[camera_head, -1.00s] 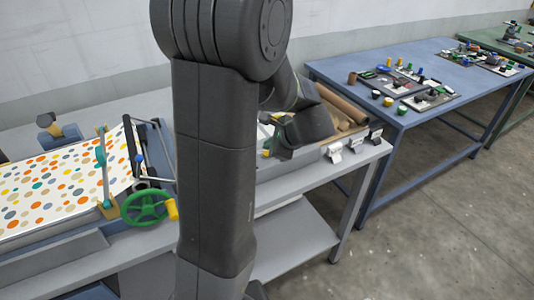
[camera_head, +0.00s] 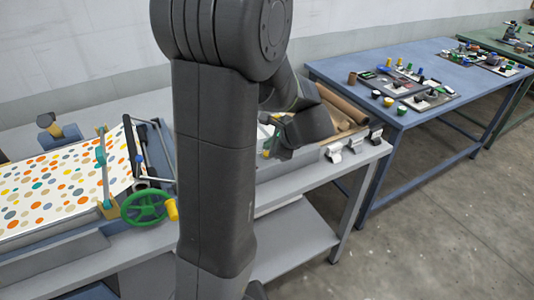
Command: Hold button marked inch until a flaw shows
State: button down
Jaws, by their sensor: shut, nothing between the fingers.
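The press carries a white sheet (camera_head: 62,186) with orange, teal, grey and tan dots. No flaw can be made out on the part that shows. A green handwheel (camera_head: 143,207) with a yellow knob is on its near side. My gripper (camera_head: 274,146) is at the end of my dark arm, low over the bench right of the press. It is shut and mostly hidden, with small green and yellow parts beside it. The button marked inch cannot be made out. My arm hides the middle of the press, and I cannot tell whether the gripper touches anything.
A tray of brown rolls (camera_head: 342,106) lies right of my wrist. Two small whitish pieces (camera_head: 334,152) sit at the bench's front edge. A blue table (camera_head: 445,57) with several small parts stands to the right. The floor (camera_head: 440,220) in front is clear.

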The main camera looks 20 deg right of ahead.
jog(key=shift+f, duration=0.1)
jog(key=shift+f+b, duration=0.35)
jog(key=shift+f+b, duration=0.35)
dwell(0.8)
jog(key=shift+r, duration=0.15)
dwell(0.9)
jog(key=shift+r+p, duration=0.65)
jog(key=shift+p, duration=0.05)
jog(key=shift+r, duration=0.15)
notch_tip(320, 180, up, 5)
jog(key=p, duration=0.4)
